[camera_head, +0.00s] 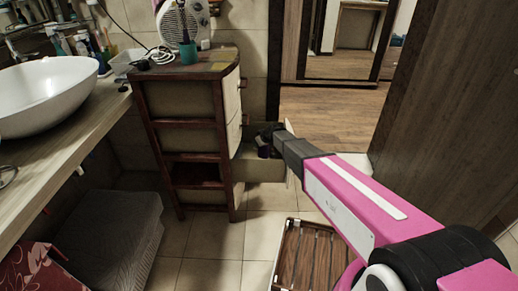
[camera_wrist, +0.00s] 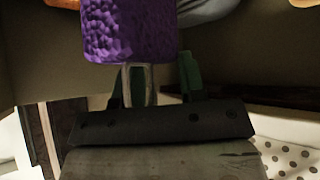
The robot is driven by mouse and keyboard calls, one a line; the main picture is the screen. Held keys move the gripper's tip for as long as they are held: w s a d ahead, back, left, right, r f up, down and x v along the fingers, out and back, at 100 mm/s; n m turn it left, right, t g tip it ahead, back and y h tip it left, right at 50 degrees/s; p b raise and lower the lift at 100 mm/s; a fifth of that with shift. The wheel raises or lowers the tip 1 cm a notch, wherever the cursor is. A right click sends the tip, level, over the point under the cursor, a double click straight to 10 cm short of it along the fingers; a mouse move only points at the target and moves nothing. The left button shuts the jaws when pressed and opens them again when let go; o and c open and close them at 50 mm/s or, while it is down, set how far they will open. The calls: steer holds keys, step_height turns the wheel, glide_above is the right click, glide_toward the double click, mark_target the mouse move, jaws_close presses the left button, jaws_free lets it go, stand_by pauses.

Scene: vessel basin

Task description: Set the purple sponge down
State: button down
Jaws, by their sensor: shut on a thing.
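The purple sponge (camera_wrist: 128,32) shows large at the top of the wrist view, with a rough, pitted surface. My gripper (camera_wrist: 155,78) is shut on it; the fingers meet its lower edge in that view. In the head view my gripper (camera_head: 270,142) is at the far end of my pink arm, right of the wooden cabinet. The gripper hides part of this spot, and I cannot tell whether the sponge touches anything below.
The wooden cabinet (camera_head: 186,105) stands left of my gripper, with a fan heater (camera_head: 183,22) and teal cup (camera_head: 189,53) on top. A white basin (camera_head: 45,95) sits on the counter at left. A slatted wooden mat (camera_head: 311,258) lies on the tiled floor.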

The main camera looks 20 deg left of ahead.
steer(key=shift+f, duration=1.85)
steer(key=c, duration=0.7)
jaws_free()
steer(key=shift+d+r, duration=0.1)
steer(key=shift+v, duration=3.7)
